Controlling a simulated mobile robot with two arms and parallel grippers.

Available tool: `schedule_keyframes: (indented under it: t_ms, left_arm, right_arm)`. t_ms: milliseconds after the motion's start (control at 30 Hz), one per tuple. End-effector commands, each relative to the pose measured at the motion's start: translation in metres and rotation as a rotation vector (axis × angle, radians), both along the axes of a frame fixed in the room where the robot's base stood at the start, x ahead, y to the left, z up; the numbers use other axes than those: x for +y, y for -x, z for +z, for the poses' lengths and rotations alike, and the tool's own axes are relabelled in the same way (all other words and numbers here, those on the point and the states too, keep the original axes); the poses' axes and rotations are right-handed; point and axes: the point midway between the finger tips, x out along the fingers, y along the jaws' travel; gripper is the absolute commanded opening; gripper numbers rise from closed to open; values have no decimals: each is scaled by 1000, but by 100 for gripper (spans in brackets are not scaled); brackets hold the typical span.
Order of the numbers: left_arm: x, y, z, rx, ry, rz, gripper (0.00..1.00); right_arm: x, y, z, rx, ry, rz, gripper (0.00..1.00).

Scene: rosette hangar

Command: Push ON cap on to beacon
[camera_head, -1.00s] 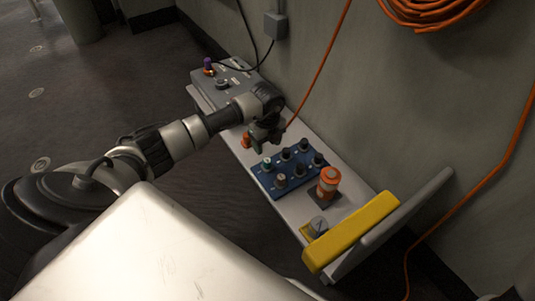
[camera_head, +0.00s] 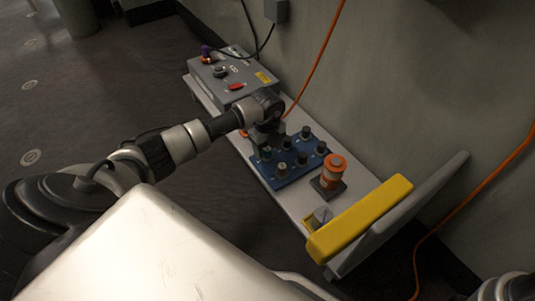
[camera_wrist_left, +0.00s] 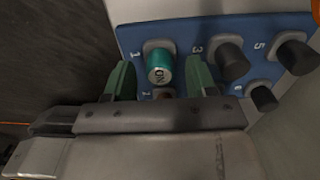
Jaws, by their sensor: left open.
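The teal ON cap (camera_wrist_left: 159,66) stands on the blue rack (camera_head: 297,168) at the position marked 1. In the left wrist view it sits between the two green fingers of my left gripper (camera_wrist_left: 161,72), with gaps at both sides. The left gripper is open; in the head view (camera_head: 262,143) it is over the rack's far left end and largely hides the cap. An orange and white cylinder, apparently the beacon (camera_head: 333,172), stands upright on a dark base to the right of the rack. My right gripper is not in view.
Several dark caps (camera_wrist_left: 231,57) stand on the rack beside the teal one. A grey control box (camera_head: 233,75) sits at the bench's far end. A yellow bar (camera_head: 360,217) and grey panel close the near end. The wall with an orange cable runs behind.

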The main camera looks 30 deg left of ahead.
Motion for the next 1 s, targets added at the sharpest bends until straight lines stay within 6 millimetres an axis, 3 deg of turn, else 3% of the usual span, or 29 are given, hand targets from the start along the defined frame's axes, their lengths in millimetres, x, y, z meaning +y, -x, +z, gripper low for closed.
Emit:
schedule_keyframes:
  t_ms: [233, 1000]
  left_arm:
    - [0, 0, -14, 0, 0, 0, 56]
    - [0, 0, -14, 1, 1, 0, 56]
  right_arm:
    - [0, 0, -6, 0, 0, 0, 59]
    - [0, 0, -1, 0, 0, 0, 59]
